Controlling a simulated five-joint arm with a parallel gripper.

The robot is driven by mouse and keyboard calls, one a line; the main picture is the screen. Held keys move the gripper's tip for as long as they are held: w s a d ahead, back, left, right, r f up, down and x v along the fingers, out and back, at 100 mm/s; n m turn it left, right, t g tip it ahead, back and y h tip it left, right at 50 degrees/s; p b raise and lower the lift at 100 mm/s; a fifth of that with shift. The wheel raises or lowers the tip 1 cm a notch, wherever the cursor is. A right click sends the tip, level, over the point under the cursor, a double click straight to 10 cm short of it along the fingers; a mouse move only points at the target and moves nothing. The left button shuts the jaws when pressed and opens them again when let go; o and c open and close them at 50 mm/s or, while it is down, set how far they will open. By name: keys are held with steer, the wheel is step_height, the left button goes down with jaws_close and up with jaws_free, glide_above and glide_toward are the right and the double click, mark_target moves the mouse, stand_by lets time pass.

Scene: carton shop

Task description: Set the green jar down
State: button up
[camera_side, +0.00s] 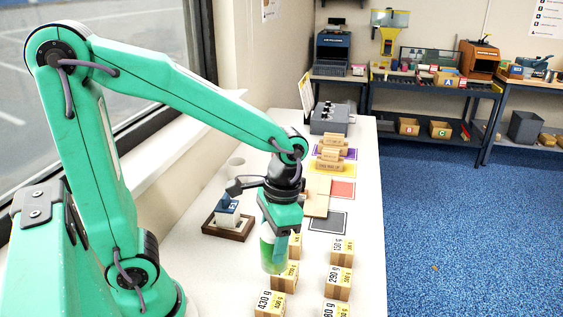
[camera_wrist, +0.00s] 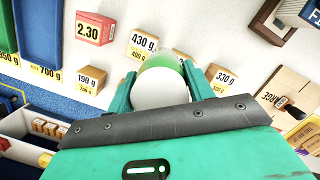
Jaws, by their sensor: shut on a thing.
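The green jar (camera_side: 272,250) is upright in the side view, with a green body and a pale band. My gripper (camera_side: 280,222) is above and around its upper part, shut on it. In the wrist view the jar's round white top (camera_wrist: 160,88) sits between the two green fingers of my gripper (camera_wrist: 162,82), with a green edge behind it. In the side view the jar's base is close to the white table; I cannot tell whether it touches. Part of the jar is hidden by my fingers.
Several weight-marked blocks (camera_side: 338,282) stand near the jar, at its right and front. A dark tray (camera_side: 228,228) with a small blue-and-white item is to the left. Coloured mats (camera_side: 327,222) and wooden pieces (camera_side: 330,163) lie farther back. A red 2.30 block (camera_wrist: 94,28) shows in the wrist view.

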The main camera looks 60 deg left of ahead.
steer(key=shift+w, duration=0.1)
steer(key=w+a+r+n, duration=0.1)
steer(key=w+a+r, duration=0.1)
steer(key=w, duration=0.5)
steer(key=w+a+r, duration=0.1)
steer(key=w+a, duration=0.1)
steer(key=w, duration=0.6)
steer(key=shift+a+r+n, duration=0.3)
steer(key=shift+r+n, duration=0.05)
steer(key=shift+n, duration=0.05)
steer(key=a+f+n, duration=0.2)
steer(key=a+f, duration=0.1)
steer(key=a, duration=0.8)
steer(key=s+a+f+n+h, duration=0.1)
steer(key=a+f+n, duration=0.2)
steer(key=a, duration=0.8)
steer(key=s+a+f+n, duration=0.1)
steer(key=a+f, duration=0.3)
steer(key=a, duration=0.8)
steer(key=shift+s+f+n+h, duration=0.2)
steer(key=shift+n+h, duration=0.1)
steer(key=shift+n, duration=0.6)
steer(key=shift+f, duration=0.1)
